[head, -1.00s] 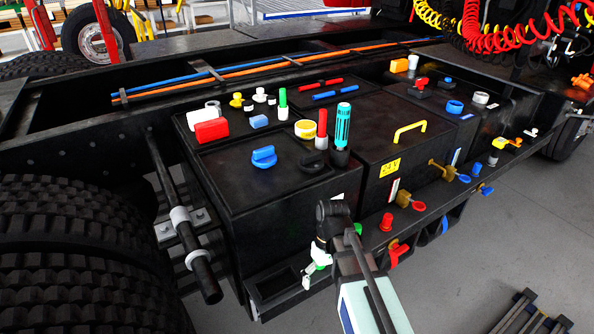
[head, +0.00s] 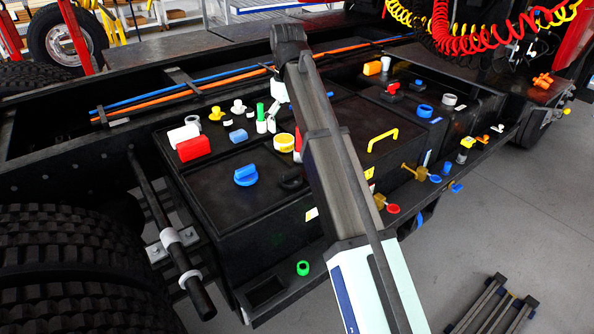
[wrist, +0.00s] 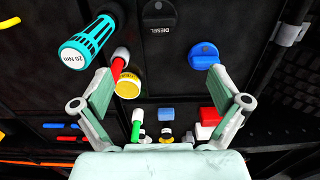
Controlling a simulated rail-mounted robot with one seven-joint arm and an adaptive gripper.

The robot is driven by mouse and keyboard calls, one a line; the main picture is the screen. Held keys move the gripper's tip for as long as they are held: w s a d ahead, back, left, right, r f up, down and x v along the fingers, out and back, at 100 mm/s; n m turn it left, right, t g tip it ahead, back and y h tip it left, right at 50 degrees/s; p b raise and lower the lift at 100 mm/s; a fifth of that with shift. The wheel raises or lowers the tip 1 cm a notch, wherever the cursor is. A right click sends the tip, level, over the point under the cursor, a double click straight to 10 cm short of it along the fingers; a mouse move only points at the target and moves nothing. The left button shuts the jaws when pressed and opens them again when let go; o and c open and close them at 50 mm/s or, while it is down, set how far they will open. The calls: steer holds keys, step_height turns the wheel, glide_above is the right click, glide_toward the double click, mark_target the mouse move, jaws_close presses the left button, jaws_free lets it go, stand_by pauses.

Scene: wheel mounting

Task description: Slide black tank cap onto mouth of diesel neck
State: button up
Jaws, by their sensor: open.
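The black tank cap, marked DIESEL, lies at the top of the wrist view (wrist: 160,14). In the head view a black cap (head: 291,182) shows on the box top, right of the blue cap (head: 246,175) and close beside my arm. My gripper (wrist: 160,80) is open and empty in the wrist view, its fingers spread wide and apart from the cap. In the head view my arm hides most of the gripper, over the back of the box top. I cannot tell which opening is the diesel neck.
Around the gripper stand a turquoise 20 Nm tool (wrist: 88,42), a red marker (wrist: 121,58), a yellow tape roll (wrist: 129,84) and a red block (wrist: 209,117). A yellow handle (head: 383,137) is right of my arm. Several coloured fittings line the front ledge.

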steer(key=p, duration=0.3)
glide_toward(291, 170)
steer(key=f, duration=0.5)
steer(key=shift+a+f, duration=0.1)
steer(key=shift+a, duration=0.15)
steer(key=shift+s+d+f+p, duration=0.15)
steer(key=shift+f+p, duration=0.65)
steer(key=shift+f, duration=1.8)
steer(key=c, duration=1.3)
